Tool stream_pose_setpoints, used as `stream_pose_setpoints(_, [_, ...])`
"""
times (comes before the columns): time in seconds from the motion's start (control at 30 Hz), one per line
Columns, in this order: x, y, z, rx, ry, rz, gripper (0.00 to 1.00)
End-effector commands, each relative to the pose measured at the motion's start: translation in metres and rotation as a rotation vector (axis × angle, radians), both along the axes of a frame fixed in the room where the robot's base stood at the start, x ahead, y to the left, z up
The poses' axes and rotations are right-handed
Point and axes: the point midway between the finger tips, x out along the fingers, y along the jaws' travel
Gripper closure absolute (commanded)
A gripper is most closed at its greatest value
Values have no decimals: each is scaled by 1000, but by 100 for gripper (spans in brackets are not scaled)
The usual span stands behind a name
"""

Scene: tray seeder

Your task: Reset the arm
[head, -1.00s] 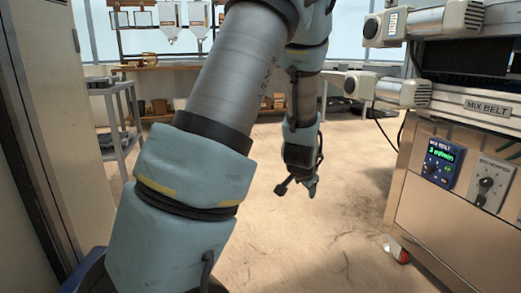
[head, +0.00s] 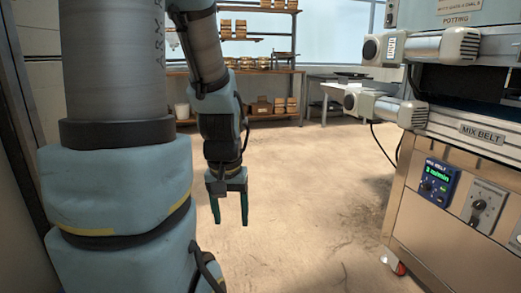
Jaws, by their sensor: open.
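My gripper (head: 230,208) hangs pointing down over the bare floor, left of the middle of the head view. Its two fingers are apart and nothing is between them. My arm (head: 115,165) fills the left side of the view, its upper link upright and its forearm sloping down to the gripper. The arm hides part of the room behind it.
A tray seeder machine (head: 445,215) with a "MIX BELT" label and a control panel (head: 438,180) stands at the right. Shelves and a bench (head: 265,72) with boxes stand at the back. The sandy floor (head: 300,220) between is clear.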

Motion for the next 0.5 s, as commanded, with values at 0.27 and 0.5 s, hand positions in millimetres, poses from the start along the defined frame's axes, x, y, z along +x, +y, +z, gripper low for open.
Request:
stream_pose_setpoints(0.27, [1,0,89,0,-1,-1,35])
stream_pose_setpoints(0.5, [1,0,165,0,-2,-2,35])
